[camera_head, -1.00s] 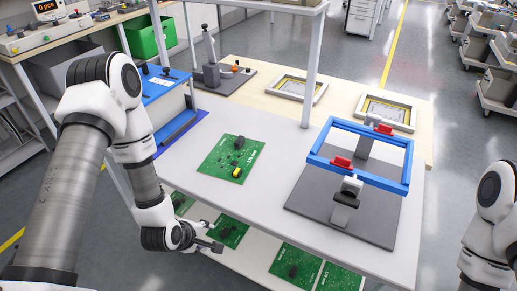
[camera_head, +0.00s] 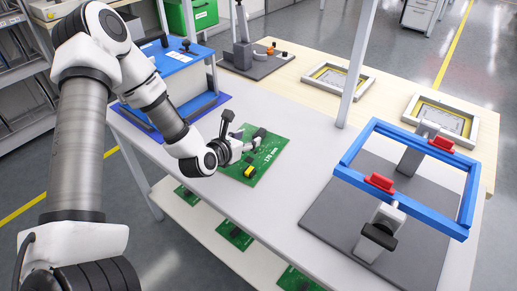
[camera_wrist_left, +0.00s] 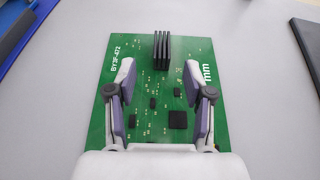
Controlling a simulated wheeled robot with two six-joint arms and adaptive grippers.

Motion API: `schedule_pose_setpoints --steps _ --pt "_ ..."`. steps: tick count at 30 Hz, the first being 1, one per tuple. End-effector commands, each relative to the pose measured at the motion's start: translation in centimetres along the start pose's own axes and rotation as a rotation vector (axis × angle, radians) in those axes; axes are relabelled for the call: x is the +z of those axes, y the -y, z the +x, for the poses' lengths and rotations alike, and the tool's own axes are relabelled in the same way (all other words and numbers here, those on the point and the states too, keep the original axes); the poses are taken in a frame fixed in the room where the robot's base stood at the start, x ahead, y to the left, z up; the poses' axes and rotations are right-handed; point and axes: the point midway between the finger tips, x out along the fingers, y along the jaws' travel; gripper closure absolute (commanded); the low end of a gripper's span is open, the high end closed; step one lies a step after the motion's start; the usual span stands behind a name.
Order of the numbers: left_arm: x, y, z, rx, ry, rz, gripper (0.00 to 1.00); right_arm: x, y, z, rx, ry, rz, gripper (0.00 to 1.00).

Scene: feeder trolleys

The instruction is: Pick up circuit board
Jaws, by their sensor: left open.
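A green circuit board (camera_head: 266,160) lies flat on the grey tabletop, with black parts and a yellow part on it. My left gripper (camera_head: 246,138) is above this board in the head view and partly covers it. In the left wrist view the board (camera_wrist_left: 158,105) lies below the two fingers, with a black finned part near its far edge. The left gripper (camera_wrist_left: 160,82) is open, its fingers apart over the board and nothing held between them. I cannot tell the exact height of the fingertips above the board. My right gripper is not in view.
A blue frame fixture (camera_head: 360,150) with red clamps stands on a dark grey plate (camera_head: 325,205) at the right. A post (camera_head: 358,65) rises behind the board. More green boards (camera_head: 236,236) lie on the lower shelf. A blue-topped box (camera_head: 178,62) stands at the back left.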

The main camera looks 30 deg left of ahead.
Motion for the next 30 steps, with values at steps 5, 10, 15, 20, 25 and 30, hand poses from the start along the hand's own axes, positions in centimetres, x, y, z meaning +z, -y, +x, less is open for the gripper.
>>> schedule_pose_setpoints --steps 5,10,15,20,25,30 --pt "0.0 0.1 2.4 -0.001 -0.001 0.007 0.48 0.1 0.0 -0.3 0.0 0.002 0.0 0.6" --pt "-0.6 0.2 5.4 -0.003 -0.001 0.009 0.48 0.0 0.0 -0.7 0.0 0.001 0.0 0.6" --pt "-0.6 0.2 6.9 -0.003 -0.001 0.004 0.48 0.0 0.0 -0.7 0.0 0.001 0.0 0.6" --pt "-0.6 0.2 6.9 -0.002 -0.001 0.003 0.48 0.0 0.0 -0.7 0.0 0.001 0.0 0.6" --pt "-0.6 0.2 6.9 -0.002 -0.001 0.004 1.0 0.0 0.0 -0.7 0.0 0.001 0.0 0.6" --pt "-0.6 0.2 6.9 -0.002 -0.001 0.004 1.0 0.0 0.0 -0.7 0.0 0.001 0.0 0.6"
